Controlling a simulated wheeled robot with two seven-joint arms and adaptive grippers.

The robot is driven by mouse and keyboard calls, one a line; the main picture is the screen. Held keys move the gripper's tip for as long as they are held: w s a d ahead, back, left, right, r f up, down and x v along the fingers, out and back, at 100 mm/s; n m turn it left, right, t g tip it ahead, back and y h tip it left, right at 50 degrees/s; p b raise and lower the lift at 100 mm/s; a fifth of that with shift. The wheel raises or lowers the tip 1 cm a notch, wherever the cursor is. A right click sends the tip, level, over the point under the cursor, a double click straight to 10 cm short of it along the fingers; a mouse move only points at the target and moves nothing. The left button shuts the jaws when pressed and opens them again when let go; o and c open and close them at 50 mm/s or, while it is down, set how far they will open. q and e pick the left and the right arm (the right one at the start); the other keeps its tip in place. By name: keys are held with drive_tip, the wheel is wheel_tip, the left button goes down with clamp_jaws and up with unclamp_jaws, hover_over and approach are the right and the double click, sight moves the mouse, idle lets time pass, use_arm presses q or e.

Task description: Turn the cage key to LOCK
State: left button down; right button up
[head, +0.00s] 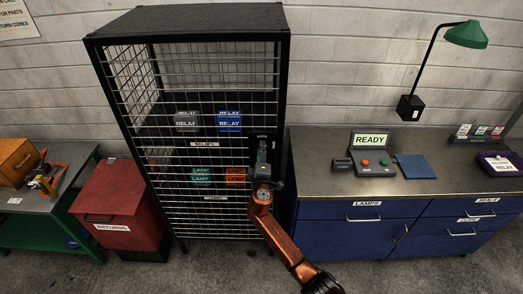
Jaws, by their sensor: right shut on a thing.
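The wire cage (222,66) stands against the wall at the centre, with a black frame and mesh door. A dark lock plate (277,147) is on the right side of its front. My right gripper (262,158) is at this plate, shut on the cage key, with its copper arm coming up from the lower right. The key is hidden by the gripper, so its turn angle and the LOCK mark cannot be read. My left gripper is not in view.
Inside the cage are shelves with RELAY boxes (229,125) and LAMP boxes. A red RETURNS bin (108,203) stands left.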

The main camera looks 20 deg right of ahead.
drive_tip(key=shift+a+n+p, duration=0.1)
drive_tip(key=shift+n+p, duration=0.2)
drive_tip(key=shift+n, duration=0.8)
drive_tip(key=o, duration=1.1)
drive_tip(key=shift+o, duration=0.2)
drive_tip(key=shift+s+f, duration=0.1)
drive_tip(key=v, duration=1.2)
